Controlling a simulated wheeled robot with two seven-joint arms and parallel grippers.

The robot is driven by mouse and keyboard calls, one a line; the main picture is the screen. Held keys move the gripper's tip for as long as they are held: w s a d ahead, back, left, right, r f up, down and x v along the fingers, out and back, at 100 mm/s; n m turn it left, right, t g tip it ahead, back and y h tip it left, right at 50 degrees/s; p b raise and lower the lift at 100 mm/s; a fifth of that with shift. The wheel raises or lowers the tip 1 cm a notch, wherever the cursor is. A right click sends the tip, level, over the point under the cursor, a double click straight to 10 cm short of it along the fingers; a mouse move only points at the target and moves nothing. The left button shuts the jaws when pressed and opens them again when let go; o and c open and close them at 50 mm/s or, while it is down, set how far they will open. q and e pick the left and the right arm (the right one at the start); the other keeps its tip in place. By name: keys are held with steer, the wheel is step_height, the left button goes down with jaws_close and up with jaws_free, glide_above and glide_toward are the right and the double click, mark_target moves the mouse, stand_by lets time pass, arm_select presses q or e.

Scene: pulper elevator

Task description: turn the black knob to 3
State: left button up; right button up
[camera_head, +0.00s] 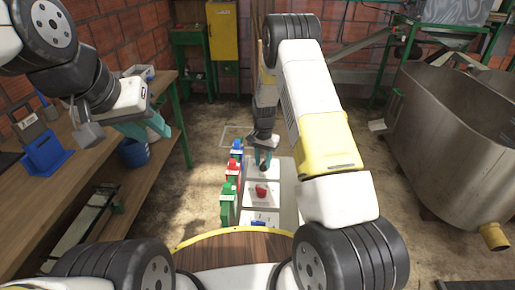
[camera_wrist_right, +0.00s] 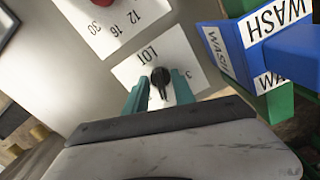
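The black knob (camera_wrist_right: 160,76) sits on a white plate marked LOT (camera_wrist_right: 190,52) in the right wrist view. Its narrow part points toward the bottom of that picture. The numbers around it are mostly hidden or too small to read surely. My right gripper (camera_wrist_right: 159,82) has its teal fingers on either side of the knob, with a visible gap to each finger. In the head view my right gripper (camera_head: 263,160) is over the far plate of the panel and covers most of the knob. My left gripper (camera_head: 150,127) is beside the workbench, its finger opening unclear.
A red knob (camera_head: 261,191) is on the neighbouring plate, numbered 12, 16, 30. Coloured blocks (camera_head: 229,193) stand along the panel's left edge, one blue block marked WASH (camera_wrist_right: 285,45). A wooden workbench (camera_head: 60,185) is left; a metal tank (camera_head: 450,130) is right.

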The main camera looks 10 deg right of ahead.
jaws_close()
steer(key=shift+n, duration=0.4)
steer(key=n, duration=0.3)
steer(key=shift+d, duration=0.1)
steer(key=n, duration=0.4)
steer(key=shift+n, duration=0.3)
steer(key=n, duration=0.3)
steer(key=shift+d+n, duration=0.15)
steer(key=shift+n, duration=2.05)
